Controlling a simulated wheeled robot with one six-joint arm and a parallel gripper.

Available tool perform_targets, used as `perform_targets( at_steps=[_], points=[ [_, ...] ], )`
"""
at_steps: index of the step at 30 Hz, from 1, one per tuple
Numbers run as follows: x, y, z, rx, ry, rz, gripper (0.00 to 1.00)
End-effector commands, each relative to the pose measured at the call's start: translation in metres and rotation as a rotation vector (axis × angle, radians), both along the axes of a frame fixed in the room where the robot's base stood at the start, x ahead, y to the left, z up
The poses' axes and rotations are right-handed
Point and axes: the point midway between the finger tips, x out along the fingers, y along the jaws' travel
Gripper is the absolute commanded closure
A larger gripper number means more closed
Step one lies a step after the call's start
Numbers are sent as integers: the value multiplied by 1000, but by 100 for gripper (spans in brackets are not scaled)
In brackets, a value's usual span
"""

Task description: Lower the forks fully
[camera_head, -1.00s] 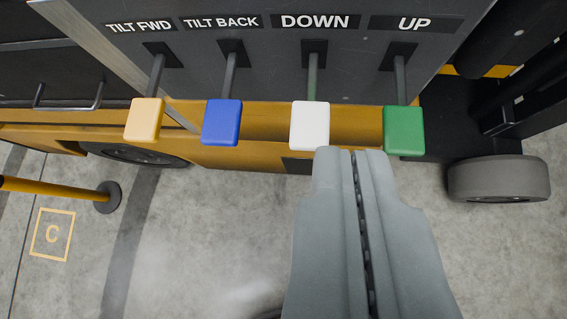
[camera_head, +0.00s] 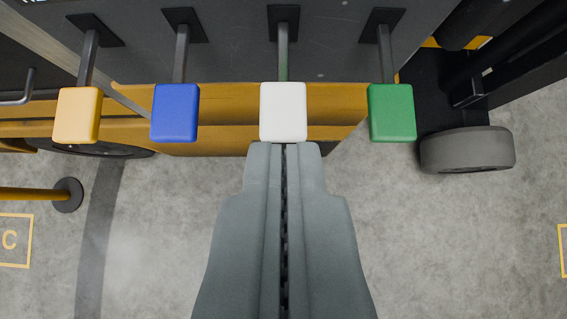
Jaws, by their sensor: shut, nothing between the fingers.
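The white lever knob (camera_head: 284,112) sits on the lever that the earlier view labels DOWN. My gripper (camera_head: 284,146) is shut and empty, its tips just below the white knob in the picture. I cannot tell whether they touch it. The green knob (camera_head: 392,113), labelled UP earlier, is to the right. The blue knob (camera_head: 175,113), TILT BACK, and the yellow-orange knob (camera_head: 78,115), TILT FWD, are to the left. The labels are now out of the picture. The forks are not in view.
The levers come out of a dark panel (camera_head: 235,60) on a yellow truck body (camera_head: 220,140). A grey wheel (camera_head: 467,150) is at the right. A yellow post with a round dark base (camera_head: 68,195) is at the left. Bare concrete floor (camera_head: 420,250) lies below.

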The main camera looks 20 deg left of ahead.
Motion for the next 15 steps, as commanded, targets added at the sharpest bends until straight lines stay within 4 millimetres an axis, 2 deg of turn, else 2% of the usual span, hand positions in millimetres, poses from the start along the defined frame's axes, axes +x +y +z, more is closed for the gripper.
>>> perform_targets(
  at_steps=[12, 15],
  points=[
    [50, 14, -54, -1, 3, 0, 100],
    [51, 15, -67, 0, 1, 0, 100]
  ],
)
